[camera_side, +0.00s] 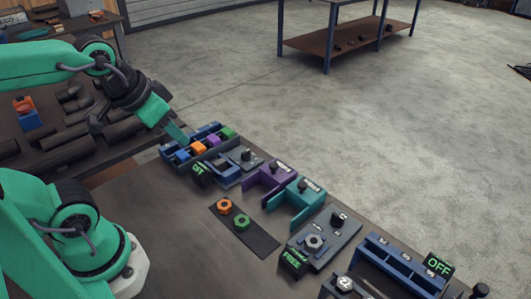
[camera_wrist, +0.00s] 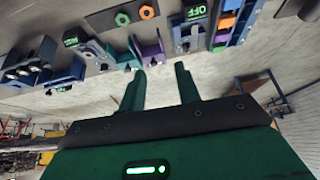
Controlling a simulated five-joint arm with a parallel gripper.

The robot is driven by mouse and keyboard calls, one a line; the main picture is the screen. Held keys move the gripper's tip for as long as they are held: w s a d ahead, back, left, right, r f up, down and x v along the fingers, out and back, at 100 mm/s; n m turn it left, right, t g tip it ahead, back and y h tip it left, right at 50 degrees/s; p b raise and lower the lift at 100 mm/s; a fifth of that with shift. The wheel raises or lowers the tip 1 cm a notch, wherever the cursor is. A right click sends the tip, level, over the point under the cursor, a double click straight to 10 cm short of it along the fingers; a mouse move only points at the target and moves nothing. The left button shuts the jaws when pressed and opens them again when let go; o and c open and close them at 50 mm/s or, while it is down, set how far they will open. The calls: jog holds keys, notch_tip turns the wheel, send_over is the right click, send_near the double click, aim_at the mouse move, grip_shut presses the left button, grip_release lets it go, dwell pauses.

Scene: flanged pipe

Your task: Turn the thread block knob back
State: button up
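A grey-blue block with a hex nut (camera_side: 314,242), a small black knob (camera_side: 338,219) and a green-lit sign reading FREE (camera_side: 293,262) stands at the right of the bench; I take it as the thread block. It also shows at the left in the wrist view, with its lit sign (camera_wrist: 70,39). The knob's exact angle is too small to tell. My gripper (camera_side: 178,133) hangs at the upper left, above the bin of coloured pieces, well away from that knob. In the wrist view its two fingers (camera_wrist: 160,88) are apart with nothing between them.
Teal (camera_side: 300,202) and purple (camera_side: 268,179) brackets stand between my gripper and the block. A bin (camera_side: 181,158) of coloured pieces and another knobbed block (camera_side: 240,160) are on the left. Orange (camera_side: 224,206) and green (camera_side: 242,222) nuts lie on a dark mat (camera_side: 262,243).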

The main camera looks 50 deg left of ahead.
jog(key=o, duration=0.4)
jog(key=shift+o, duration=0.2)
jog(key=w+d+g, duration=0.1)
jog(key=w+d, duration=0.4)
jog(key=w, duration=0.3)
jog(key=w+d+g, duration=0.2)
jog(key=w+d, duration=0.3)
jog(key=w, duration=0.2)
jog(key=w+d+f+g, duration=0.1)
jog(key=w+d+f, duration=0.2)
jog(key=d+f, duration=0.1)
jog(key=w+d+f, duration=0.3)
jog(key=d+f, duration=0.2)
jog(key=d, duration=0.1)
jog(key=w+d+f+g, duration=0.1)
jog(key=w+d+f, duration=0.2)
jog(key=d+f, duration=0.1)
jog(key=shift+w+d+f+g, duration=0.1)
jog(key=shift+d+g, duration=0.05)
jog(key=shift+d, duration=0.25)
jog(key=shift+w+d+f+g, duration=0.1)
jog(key=shift+d+g, duration=0.05)
jog(key=shift+d, duration=0.25)
jog(key=shift+d+f, duration=0.2)
jog(key=shift+f, duration=0.05)
